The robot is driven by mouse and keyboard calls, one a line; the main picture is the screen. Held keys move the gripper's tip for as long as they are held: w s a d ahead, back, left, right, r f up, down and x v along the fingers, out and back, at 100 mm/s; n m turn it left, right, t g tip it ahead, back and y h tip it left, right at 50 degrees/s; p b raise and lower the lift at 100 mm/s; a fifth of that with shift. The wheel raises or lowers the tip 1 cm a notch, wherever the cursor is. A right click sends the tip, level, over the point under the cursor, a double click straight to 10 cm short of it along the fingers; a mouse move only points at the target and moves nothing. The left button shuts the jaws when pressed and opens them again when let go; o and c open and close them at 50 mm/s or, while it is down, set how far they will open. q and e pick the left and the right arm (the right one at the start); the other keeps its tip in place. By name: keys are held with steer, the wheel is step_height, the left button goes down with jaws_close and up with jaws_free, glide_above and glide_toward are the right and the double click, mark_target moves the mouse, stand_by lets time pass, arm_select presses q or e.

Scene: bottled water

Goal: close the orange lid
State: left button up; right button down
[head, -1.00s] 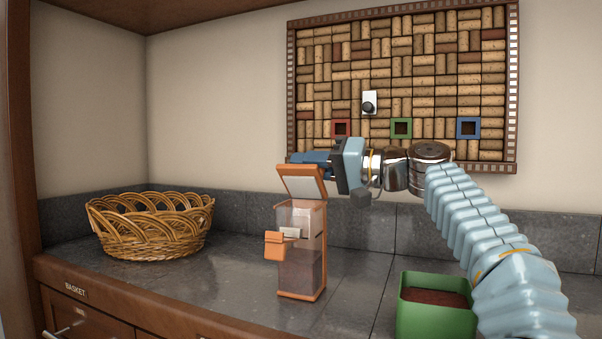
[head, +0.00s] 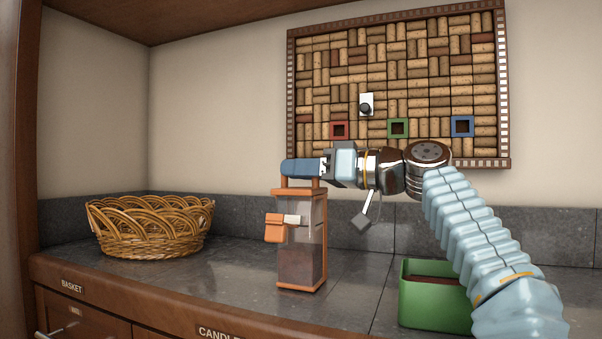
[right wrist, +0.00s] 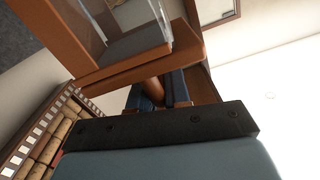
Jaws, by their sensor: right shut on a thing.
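The clear container with an orange frame (head: 299,240) stands upright on the dark counter, with dark contents in its lower part. Its orange lid (head: 296,191) lies about level across the top; I cannot tell whether a small gap is left. My right gripper (head: 300,167) is above it, its blue fingers shut on the lid's handle. In the right wrist view the orange handle bar (right wrist: 154,88) sits between the blue fingers (right wrist: 160,92). An orange latch-like piece (head: 275,228) sticks out from the container's left side. My left gripper is out of view.
A wicker basket (head: 150,228) stands at the left of the counter (head: 225,270). A green box (head: 432,305) stands at the right, below my right arm. A cork board (head: 400,80) hangs on the wall behind. The counter between basket and container is clear.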

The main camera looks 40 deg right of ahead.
steer(key=shift+w+f, duration=0.1)
steer(key=shift+f, duration=0.2)
steer(key=c, duration=1.1)
jaws_free()
steer(key=shift+w, duration=0.1)
steer(key=shift+c, duration=0.2)
steer(key=shift+r, duration=0.1)
steer(key=shift+s+d, duration=0.1)
steer(key=shift+s, duration=0.2)
steer(key=p+v, duration=0.1)
steer(key=v, duration=1.2)
steer(key=shift+s, duration=0.15)
